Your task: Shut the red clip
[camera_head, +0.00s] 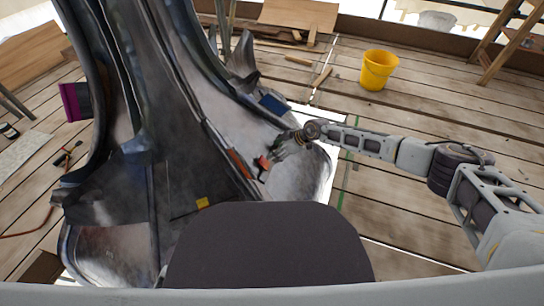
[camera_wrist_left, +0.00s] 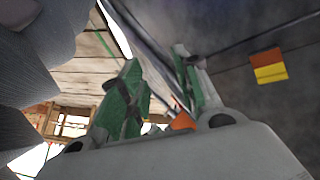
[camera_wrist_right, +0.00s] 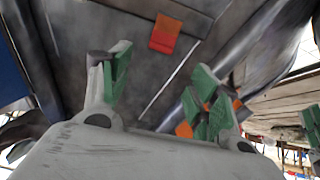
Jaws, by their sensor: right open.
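The red clip (camera_head: 262,163) is a small red piece on the dark metal spire surface, just left of my right gripper (camera_head: 279,150) in the head view. In the right wrist view, a flat red and orange piece (camera_wrist_right: 165,34), which looks like this clip, lies beyond the fingertips. My right gripper (camera_wrist_right: 160,85) is open, with nothing between its green-padded fingers, apart from that piece. My left gripper (camera_wrist_left: 160,85) shows only in its own wrist view; its fingers stand apart and hold nothing. I cannot tell whether the clip is open or shut.
A yellow clip-like piece (camera_head: 202,202) sits on the lower spire. A blue piece (camera_head: 274,103) sits higher up. A yellow bucket (camera_head: 378,70) stands on the plank floor, which is mostly free at right.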

